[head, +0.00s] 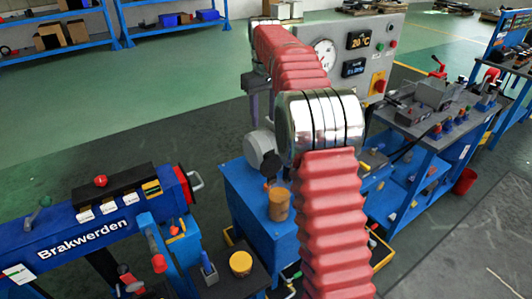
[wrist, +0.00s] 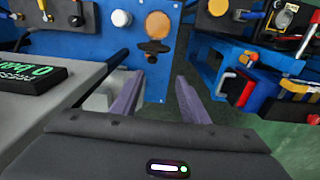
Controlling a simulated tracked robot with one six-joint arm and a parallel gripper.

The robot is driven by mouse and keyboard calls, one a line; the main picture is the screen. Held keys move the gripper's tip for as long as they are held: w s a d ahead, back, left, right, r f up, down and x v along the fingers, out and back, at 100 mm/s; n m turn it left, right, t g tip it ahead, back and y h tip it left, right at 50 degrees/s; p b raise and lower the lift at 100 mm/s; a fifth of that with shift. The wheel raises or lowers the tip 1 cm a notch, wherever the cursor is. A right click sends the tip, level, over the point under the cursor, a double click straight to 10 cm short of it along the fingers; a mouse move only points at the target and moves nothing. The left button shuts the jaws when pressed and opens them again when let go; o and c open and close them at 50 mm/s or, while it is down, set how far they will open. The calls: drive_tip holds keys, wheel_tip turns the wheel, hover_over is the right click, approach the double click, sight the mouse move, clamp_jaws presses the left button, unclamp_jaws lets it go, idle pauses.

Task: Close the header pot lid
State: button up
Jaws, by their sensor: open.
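My gripper (wrist: 160,78) is open in the wrist view, with its two purple fingers apart and nothing between them. Its purple fingers (head: 252,88) show partly in the head view, beside my red arm. I cannot clearly pick out the header pot or its lid. A brown-orange cylinder (head: 279,204) stands on the blue cabinet (head: 240,190). In the wrist view an orange disc (wrist: 158,24), a white round part (wrist: 121,18) and a dark fitting (wrist: 153,47) lie on a blue surface beyond the fingertips, apart from them. My arm hides part of the cabinet.
A grey control panel (head: 375,45) with a gauge and displays stands behind my arm. In the wrist view a grey box with a green display (wrist: 35,75) is close left.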

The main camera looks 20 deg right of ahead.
sight(269, 161)
drive_tip(key=shift+g, duration=0.3)
drive_tip(key=w+f, duration=0.1)
drive_tip(key=d+f, duration=0.1)
drive_tip(key=w+d+f, duration=0.1)
drive_tip(key=shift+w+f, duration=0.3)
drive_tip(key=shift+f, duration=0.05)
wheel_tip(269, 161, down, 14)
drive_tip(key=shift+r, duration=0.1)
idle(0.4)
drive_tip(key=shift+c, duration=0.5)
clamp_jaws()
